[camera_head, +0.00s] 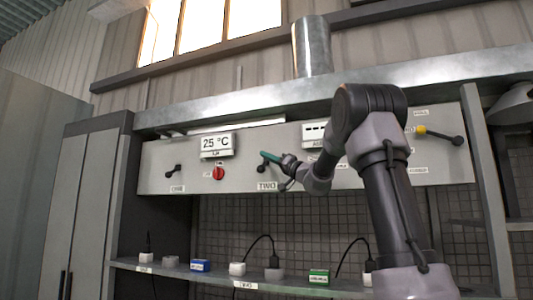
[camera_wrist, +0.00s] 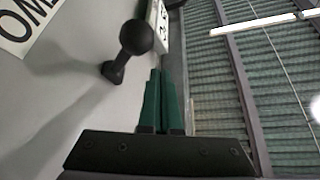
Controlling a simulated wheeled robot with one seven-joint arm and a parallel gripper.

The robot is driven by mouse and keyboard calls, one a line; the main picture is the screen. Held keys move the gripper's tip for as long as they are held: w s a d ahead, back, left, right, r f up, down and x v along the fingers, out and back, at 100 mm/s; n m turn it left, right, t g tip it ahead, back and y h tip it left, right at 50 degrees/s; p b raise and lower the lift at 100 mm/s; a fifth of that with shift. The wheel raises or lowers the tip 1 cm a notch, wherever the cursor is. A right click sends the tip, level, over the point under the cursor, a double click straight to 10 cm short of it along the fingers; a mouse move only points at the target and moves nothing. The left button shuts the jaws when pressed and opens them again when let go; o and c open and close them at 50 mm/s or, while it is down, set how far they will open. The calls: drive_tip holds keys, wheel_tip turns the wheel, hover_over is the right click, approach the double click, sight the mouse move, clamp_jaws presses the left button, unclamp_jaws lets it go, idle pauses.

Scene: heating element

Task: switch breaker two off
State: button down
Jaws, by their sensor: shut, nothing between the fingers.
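The breaker two lever (camera_head: 262,168) is a short dark handle on the grey panel, above the label "TWO" (camera_head: 267,186). In the wrist view its black ball knob (camera_wrist: 136,38) stands out from the panel on a short stem, with part of the label (camera_wrist: 24,22) at upper left. My gripper (camera_head: 264,154) has green fingers held together with nothing between them. In the head view they are just above the lever. In the wrist view the fingertips (camera_wrist: 161,72) are right of the knob, with a small gap in the picture; contact cannot be told.
The breaker one lever (camera_head: 174,170) and a red knob (camera_head: 218,173) under the "25 °C" display (camera_head: 217,145) are to the left on the panel. A lever with a yellow part (camera_head: 440,135) is at right. A shelf (camera_head: 210,276) with plugs and cables runs below.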

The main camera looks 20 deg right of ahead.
sight(263, 167)
drive_tip(key=shift+w+d+f+n+g+y, duration=0.1)
drive_tip(key=shift+f+n+g+y, duration=0.2)
drive_tip(key=shift+f+n+y, duration=0.45)
drive_tip(key=shift+w+d+f+n+g+y, duration=0.1)
drive_tip(key=shift+f+n+g+y, duration=0.25)
drive_tip(key=shift+f+n, duration=0.7)
drive_tip(key=shift+r, duration=0.15)
